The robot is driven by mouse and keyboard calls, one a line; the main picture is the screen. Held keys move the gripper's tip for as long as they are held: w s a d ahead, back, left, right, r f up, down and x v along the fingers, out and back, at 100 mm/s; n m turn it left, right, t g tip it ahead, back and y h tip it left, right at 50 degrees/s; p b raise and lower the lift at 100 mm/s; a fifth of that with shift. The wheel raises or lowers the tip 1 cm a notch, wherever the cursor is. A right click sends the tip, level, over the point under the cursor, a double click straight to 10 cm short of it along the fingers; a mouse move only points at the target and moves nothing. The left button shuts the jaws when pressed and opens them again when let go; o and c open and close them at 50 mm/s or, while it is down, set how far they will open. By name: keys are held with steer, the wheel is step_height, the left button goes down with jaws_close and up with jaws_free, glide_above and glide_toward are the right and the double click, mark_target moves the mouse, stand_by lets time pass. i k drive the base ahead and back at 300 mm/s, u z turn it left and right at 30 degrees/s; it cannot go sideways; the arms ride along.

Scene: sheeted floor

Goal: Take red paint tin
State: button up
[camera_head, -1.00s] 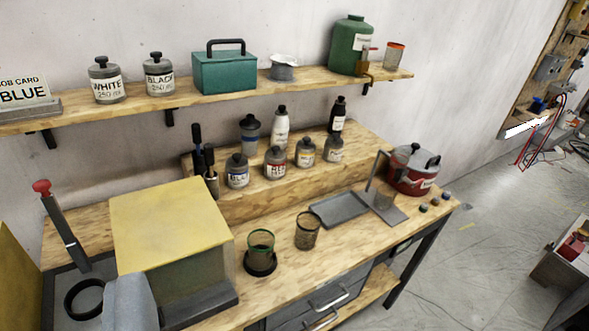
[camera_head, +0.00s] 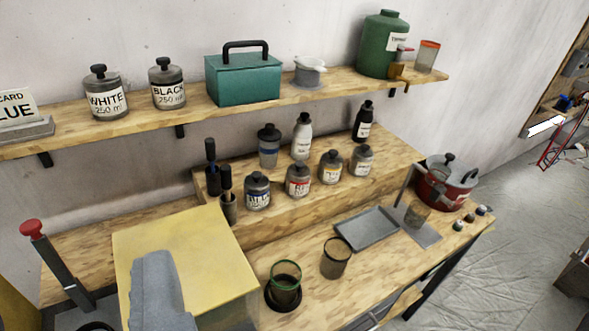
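The red paint tin (camera_head: 298,181) is a small grey tin with a dark lid and a red-marked label. It stands upright on the raised wooden step (camera_head: 300,213) at the back of the bench. A blue-labelled tin (camera_head: 257,192) is on its left and a yellow-labelled tin (camera_head: 330,168) on its right.
The yellow-topped box (camera_head: 175,245) fills the near left. Brushes (camera_head: 227,195) and bottles (camera_head: 302,137) flank the tins. A shelf (camera_head: 300,101) runs above.

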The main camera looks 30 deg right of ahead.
mark_target(296, 188)
steer(key=u, duration=0.05)
steer(key=i, duration=1.2)
